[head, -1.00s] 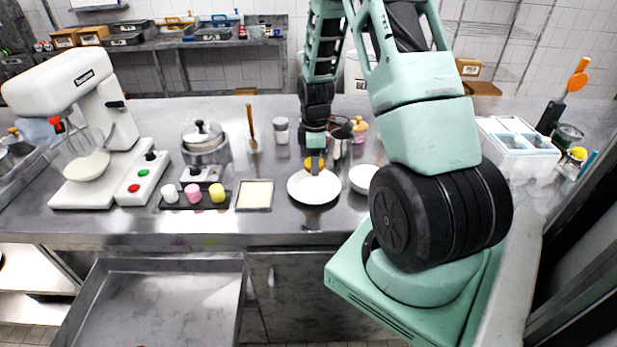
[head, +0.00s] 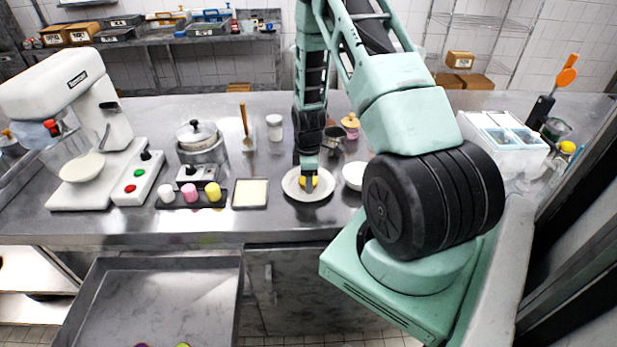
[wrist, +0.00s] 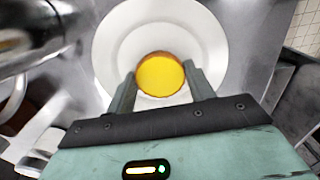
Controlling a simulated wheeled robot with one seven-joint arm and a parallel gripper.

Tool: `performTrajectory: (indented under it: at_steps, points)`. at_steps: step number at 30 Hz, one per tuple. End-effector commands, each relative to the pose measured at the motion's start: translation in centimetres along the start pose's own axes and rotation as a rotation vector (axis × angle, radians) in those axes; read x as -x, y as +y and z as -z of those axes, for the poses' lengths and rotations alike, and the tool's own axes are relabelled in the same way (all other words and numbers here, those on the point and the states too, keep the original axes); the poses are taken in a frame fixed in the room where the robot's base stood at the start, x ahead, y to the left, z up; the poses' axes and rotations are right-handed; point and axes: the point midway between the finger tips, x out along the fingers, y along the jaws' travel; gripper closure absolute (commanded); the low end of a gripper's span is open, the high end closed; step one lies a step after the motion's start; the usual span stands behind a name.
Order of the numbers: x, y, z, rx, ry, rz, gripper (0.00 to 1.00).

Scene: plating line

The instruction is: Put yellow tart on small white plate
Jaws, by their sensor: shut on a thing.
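The yellow tart (wrist: 160,75) has a brown crust rim and sits between the two fingers of my gripper (wrist: 162,85) in the wrist view. My gripper is shut on it, over the middle of the small white plate (wrist: 115,45). In the head view my gripper (head: 308,180) points down at the plate (head: 292,188), with the tart (head: 314,181) at its tips, inside the plate's outline. I cannot tell whether the tart touches the plate.
A white bowl (head: 353,176) stands just right of the plate. A cream square tray (head: 250,194) and a dark tray with white, pink and yellow pieces (head: 190,194) lie to the left. A metal cup (head: 333,138) and a lidded jar (head: 350,125) stand behind.

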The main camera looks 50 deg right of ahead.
Motion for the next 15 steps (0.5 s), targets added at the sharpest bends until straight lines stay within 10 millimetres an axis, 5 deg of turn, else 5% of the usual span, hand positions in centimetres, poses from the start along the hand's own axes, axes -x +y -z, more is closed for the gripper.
performTrajectory:
  at_steps: [1, 3, 4, 15]
  points:
    - [-0.33, -0.01, -0.01, 0.0, 0.0, 0.0, 0.56]
    - [-0.18, 0.0, -0.01, 0.0, 0.0, 0.0, 0.3]
    - [-0.18, -0.01, -0.01, 0.0, 0.0, 0.0, 0.25]
    - [0.42, 0.01, 0.0, -0.001, 0.0, 0.0, 0.25]
